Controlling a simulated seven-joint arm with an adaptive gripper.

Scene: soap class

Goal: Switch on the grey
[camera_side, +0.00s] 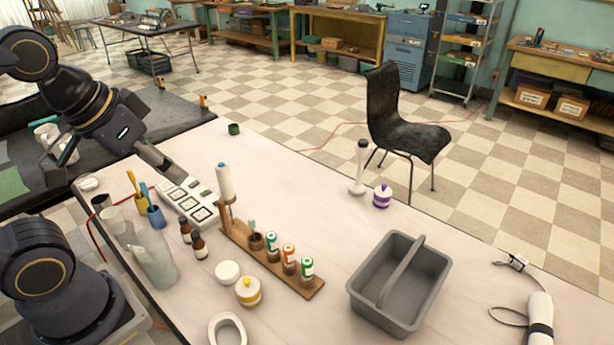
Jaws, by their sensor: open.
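A pale grey-white panel (184,201) lies on the left part of the white table. It bears several dark-outlined squares, and small dark greyish pieces show along its far edge. They are too small to tell which one is the grey switch or whether anything is on. My gripper (122,167) is open and empty, tilted over the table's left end. One finger reaches down to the right toward the far end of the panel and overlaps it in the picture. I cannot tell whether it touches. The other finger is spread to the left.
A wooden rack (262,258) with a white bottle and several small vials stands right of the panel. Brown bottles (199,246), a clear jug (157,262) and a blue cup (156,217) crowd its near side. A grey caddy (400,282) is farther right.

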